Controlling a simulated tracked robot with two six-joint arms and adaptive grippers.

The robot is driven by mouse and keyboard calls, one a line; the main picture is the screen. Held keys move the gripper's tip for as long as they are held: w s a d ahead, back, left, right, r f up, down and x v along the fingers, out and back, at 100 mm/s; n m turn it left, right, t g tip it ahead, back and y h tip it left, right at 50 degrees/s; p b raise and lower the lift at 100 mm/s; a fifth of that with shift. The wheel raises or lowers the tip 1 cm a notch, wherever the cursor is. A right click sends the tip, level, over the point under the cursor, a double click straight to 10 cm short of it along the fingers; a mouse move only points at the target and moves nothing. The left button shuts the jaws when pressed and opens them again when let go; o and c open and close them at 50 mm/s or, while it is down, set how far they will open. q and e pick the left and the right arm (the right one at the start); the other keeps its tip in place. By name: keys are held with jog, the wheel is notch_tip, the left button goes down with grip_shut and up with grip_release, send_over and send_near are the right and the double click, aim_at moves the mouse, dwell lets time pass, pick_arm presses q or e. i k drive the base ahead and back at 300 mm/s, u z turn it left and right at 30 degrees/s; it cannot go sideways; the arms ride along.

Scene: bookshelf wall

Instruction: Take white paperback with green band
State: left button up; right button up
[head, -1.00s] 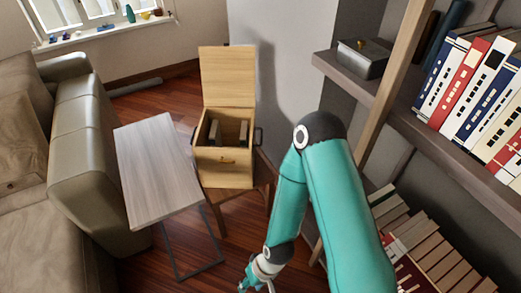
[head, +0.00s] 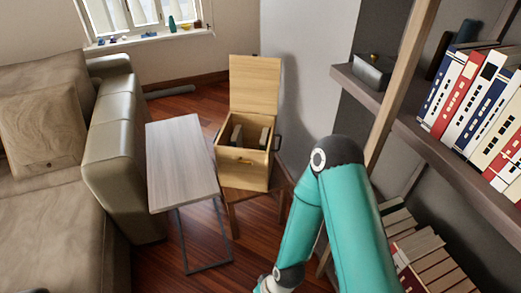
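I cannot make out a white paperback with a green band in the head view. Upright books fill the upper shelf at the right, among them a white and blue book (head: 444,86), a red book (head: 461,92) and a cream and red book (head: 497,128). Their small spine markings are hard to read. My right arm, teal with dark joints, hangs bent in front of the shelf. Its wrist reaches the bottom edge, and the gripper's fingers are cut off below. My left gripper is out of view.
An open wooden box (head: 242,163) with dark items inside stands on a wooden stool (head: 231,205). A side table (head: 182,165) and a sofa (head: 110,140) are at the left. A grey lidded box (head: 373,72) sits on the shelf (head: 440,155); more books (head: 425,255) lie below.

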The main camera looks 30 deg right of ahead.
aim_at(265, 138)
jog(key=u, duration=0.05)
jog(key=i, duration=0.9)
jog(key=z, duration=0.1)
